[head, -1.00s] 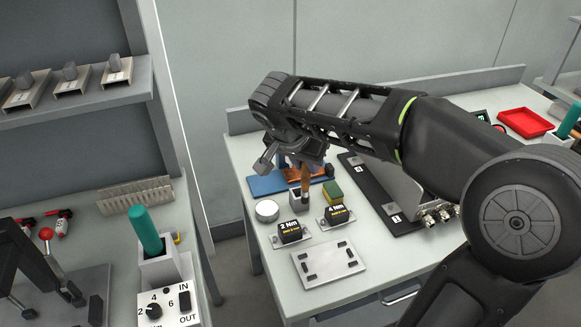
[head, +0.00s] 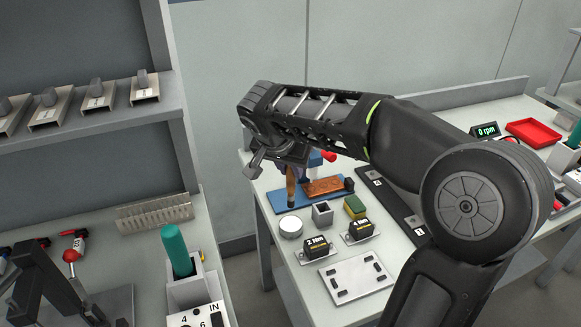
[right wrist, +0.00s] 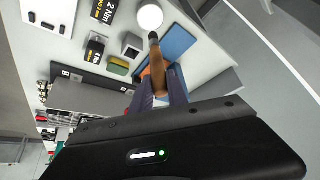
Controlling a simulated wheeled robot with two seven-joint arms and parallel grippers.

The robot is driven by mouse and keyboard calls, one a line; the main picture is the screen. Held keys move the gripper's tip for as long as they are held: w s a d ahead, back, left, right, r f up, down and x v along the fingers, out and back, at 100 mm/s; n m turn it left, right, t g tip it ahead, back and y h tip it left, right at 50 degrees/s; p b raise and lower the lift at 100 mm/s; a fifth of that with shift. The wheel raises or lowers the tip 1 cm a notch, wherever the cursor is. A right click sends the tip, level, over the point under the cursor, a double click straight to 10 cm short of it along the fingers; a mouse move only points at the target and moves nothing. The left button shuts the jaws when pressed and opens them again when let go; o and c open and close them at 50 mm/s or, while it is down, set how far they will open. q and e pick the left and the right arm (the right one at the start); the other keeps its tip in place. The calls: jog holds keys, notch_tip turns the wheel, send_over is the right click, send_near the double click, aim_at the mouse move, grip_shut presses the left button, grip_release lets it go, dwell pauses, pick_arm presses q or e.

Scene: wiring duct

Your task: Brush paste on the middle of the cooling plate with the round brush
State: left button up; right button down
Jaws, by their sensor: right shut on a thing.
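My right gripper (head: 290,160) is shut on the wooden handle of the round brush (head: 291,190), which hangs with its dark tip down. In the right wrist view the brush (right wrist: 156,62) sticks out from between the fingers, its tip close to a round white-topped pot (right wrist: 150,16). The pot (head: 291,227) stands on the bench just below the brush in the head view; I cannot tell whether they touch. My left gripper is out of view.
A blue mat (head: 278,201) with a copper-brown block (head: 328,186) lies behind. A dark rail (head: 402,218) is on the right.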

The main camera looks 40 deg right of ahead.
aim_at(290, 189)
jog(key=shift+f+b, duration=1.15)
jog(key=shift+f, duration=1.7)
jog(key=shift+f+b, duration=0.5)
jog(key=shift+b, duration=0.1)
jog(key=shift+s+f+b, duration=0.15)
jog(key=shift+f+b, duration=0.05)
jog(key=shift+b, duration=0.25)
dwell(1.0)
jog(key=shift+r+p, duration=1.85)
jog(key=shift+r, duration=1.85)
